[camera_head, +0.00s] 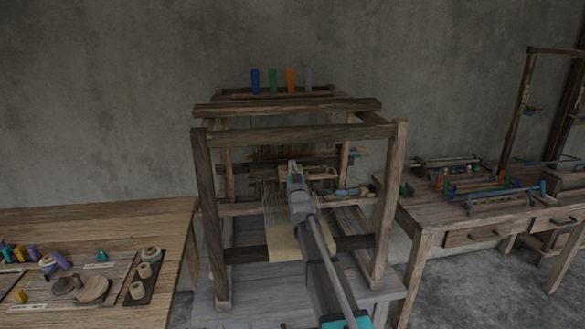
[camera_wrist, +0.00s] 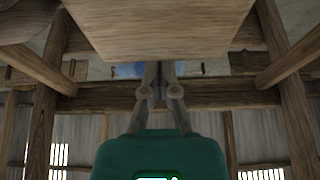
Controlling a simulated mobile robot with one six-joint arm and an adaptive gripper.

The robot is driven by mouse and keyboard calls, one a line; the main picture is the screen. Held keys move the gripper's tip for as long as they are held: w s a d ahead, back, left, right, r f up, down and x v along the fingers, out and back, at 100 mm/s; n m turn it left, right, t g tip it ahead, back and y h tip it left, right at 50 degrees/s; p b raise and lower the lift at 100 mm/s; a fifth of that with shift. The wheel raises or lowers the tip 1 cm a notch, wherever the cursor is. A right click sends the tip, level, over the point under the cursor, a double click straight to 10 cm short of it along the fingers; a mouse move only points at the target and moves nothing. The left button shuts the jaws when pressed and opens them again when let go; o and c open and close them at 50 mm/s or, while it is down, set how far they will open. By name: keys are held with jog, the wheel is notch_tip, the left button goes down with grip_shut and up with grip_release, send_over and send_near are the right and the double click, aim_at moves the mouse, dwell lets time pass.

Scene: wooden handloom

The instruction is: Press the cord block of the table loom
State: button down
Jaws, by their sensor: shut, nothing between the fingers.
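A wooden loom frame (camera_head: 205,190) stands in the middle on a grey wooden base. My arm reaches into it from the front, and my gripper (camera_head: 294,168) is near the pale threads (camera_head: 273,200) and small wooden bars (camera_head: 322,172) inside. In the wrist view my gripper (camera_wrist: 160,68) is shut, with nothing visible between its fingers. A broad wooden piece (camera_wrist: 160,25) fills the top of that view, close to the fingertips; I cannot tell if they touch it. I cannot tell for certain which part is the cord block.
Dark posts and crossbeams (camera_head: 290,134) surround my arm on both sides and above. Coloured spools (camera_head: 272,80) stand on the top rear beam. A left table (camera_head: 100,212) holds spools and small tools. A right table (camera_head: 425,213) holds blue-railed equipment (camera_head: 505,192).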

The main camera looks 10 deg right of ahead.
jog(key=shift+w+f, duration=0.1)
jog(key=shift+f, duration=0.35)
jog(key=shift+w+f+b, duration=0.1)
jog(key=shift+f+b, duration=0.75)
jog(key=shift+b, duration=0.3)
jog(key=shift+r, duration=0.1)
jog(key=shift+r+p, duration=2)
jog(key=shift+p, duration=0.15)
jog(key=b+v, duration=0.5)
jog(key=v, duration=0.5)
jog(key=shift+s+f, duration=0.15)
jog(key=shift+s, duration=0.2)
